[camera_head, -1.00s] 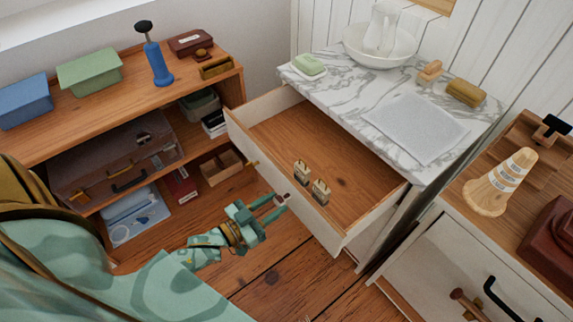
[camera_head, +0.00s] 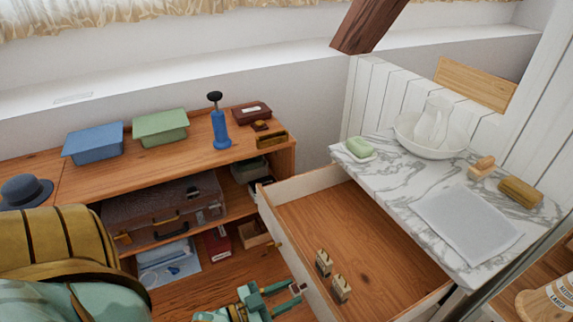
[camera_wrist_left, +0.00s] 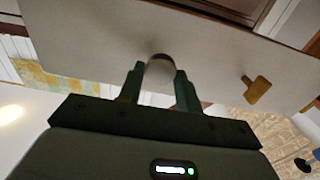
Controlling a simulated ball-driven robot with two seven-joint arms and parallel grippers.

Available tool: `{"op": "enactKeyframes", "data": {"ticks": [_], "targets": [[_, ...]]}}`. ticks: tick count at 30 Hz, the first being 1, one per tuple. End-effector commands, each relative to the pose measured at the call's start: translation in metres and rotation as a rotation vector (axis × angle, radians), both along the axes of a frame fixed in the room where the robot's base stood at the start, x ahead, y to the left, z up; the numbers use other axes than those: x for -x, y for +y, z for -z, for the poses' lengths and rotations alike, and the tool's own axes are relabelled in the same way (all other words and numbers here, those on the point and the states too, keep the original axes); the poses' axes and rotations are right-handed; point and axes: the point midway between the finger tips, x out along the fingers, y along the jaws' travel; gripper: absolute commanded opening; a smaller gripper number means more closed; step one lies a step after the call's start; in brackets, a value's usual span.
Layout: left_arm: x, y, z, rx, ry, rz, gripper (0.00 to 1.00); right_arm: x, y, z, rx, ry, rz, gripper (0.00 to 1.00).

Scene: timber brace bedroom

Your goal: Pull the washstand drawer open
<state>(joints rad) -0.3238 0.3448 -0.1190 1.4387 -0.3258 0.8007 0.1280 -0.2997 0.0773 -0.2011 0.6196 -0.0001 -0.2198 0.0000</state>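The washstand drawer (camera_head: 369,248) stands far out from under the marble top, its wooden bottom bare apart from two small pale wooden pieces (camera_head: 324,262) near the front. A brass knob (camera_head: 279,244) is on its pale front, and that knob also shows free in the left wrist view (camera_wrist_left: 257,89). My left gripper (camera_head: 294,290) is at the drawer front, near the lower edge of the head view. In the left wrist view its fingers (camera_wrist_left: 160,82) stand either side of a rounded knob (camera_wrist_left: 160,68), seemingly closed on it. My right gripper is not in view.
The marble washstand top (camera_head: 400,190) bears a basin (camera_head: 432,135) with a jug, soap, brushes and a grey cloth (camera_head: 468,222). A low wooden shelf (camera_head: 75,172) with boxes and a suitcase stands left.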

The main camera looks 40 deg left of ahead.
Motion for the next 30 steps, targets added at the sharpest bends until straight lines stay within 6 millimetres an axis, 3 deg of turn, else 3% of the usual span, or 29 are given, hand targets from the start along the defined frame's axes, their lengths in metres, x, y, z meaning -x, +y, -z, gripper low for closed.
{"op": "enactKeyframes", "data": {"ticks": [1,2,19,23,30], "targets": [[0.0,0.0,0.001,-0.001,0.002,0.0,0.48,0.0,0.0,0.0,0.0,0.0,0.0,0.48],[0.0,0.0,0.001,-0.001,0.002,0.0,0.55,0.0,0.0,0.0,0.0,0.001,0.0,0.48],[0.007,0.002,0.0,-0.002,0.002,0.0,0.55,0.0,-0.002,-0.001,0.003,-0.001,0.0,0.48],[0.03,0.011,0.0,0.0,0.004,0.0,0.55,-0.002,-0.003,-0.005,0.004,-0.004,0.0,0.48],[0.092,0.033,0.0,-0.001,0.006,0.0,0.55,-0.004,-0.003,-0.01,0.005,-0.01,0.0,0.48]]}}
